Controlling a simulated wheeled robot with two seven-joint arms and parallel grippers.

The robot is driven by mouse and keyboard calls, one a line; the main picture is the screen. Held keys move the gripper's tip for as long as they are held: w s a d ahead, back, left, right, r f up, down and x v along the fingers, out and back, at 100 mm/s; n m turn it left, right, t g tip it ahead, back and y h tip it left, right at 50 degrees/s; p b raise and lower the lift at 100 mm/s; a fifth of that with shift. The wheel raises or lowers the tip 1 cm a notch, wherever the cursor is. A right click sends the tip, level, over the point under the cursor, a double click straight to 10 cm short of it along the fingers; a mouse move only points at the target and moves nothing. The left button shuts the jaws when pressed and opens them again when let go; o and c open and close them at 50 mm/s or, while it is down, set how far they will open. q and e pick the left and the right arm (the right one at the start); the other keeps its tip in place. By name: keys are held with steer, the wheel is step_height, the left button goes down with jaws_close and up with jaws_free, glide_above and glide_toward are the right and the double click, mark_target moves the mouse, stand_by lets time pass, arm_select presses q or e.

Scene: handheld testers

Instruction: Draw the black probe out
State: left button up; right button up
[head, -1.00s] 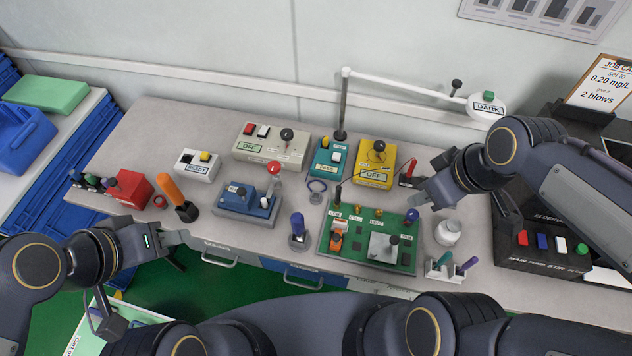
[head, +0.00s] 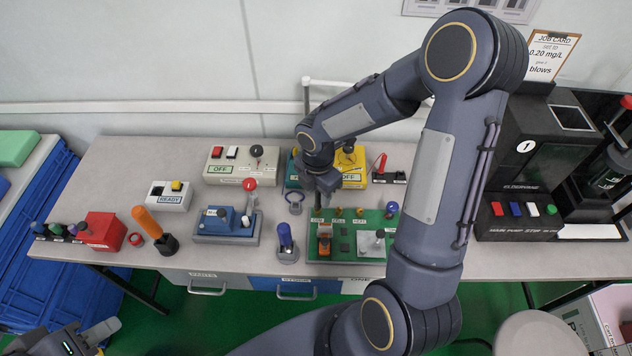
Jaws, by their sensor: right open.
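A thin dark upright stick, which looks like the black probe (head: 318,203), stands at the left back of the green board (head: 350,251), near the COM label. My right gripper (head: 322,188) is open and points down right over it, hiding its upper part. I cannot tell whether the fingers touch it. The yellow meter (head: 353,179) reading OFF is behind, partly covered by my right arm. A red probe (head: 381,163) stands to its right. My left gripper (head: 98,335) is at the lower left, away from the table; its finger gap is unclear.
A blue tester (head: 225,222), a grey OFF box (head: 240,165) and a blue-handled tool (head: 286,240) stand left of the board. An orange-handled tool (head: 147,222) is further left. A black machine (head: 535,165) is at the right. My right arm hides the table's right part.

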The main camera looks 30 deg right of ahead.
steer(key=shift+f, duration=1.25)
jaws_close()
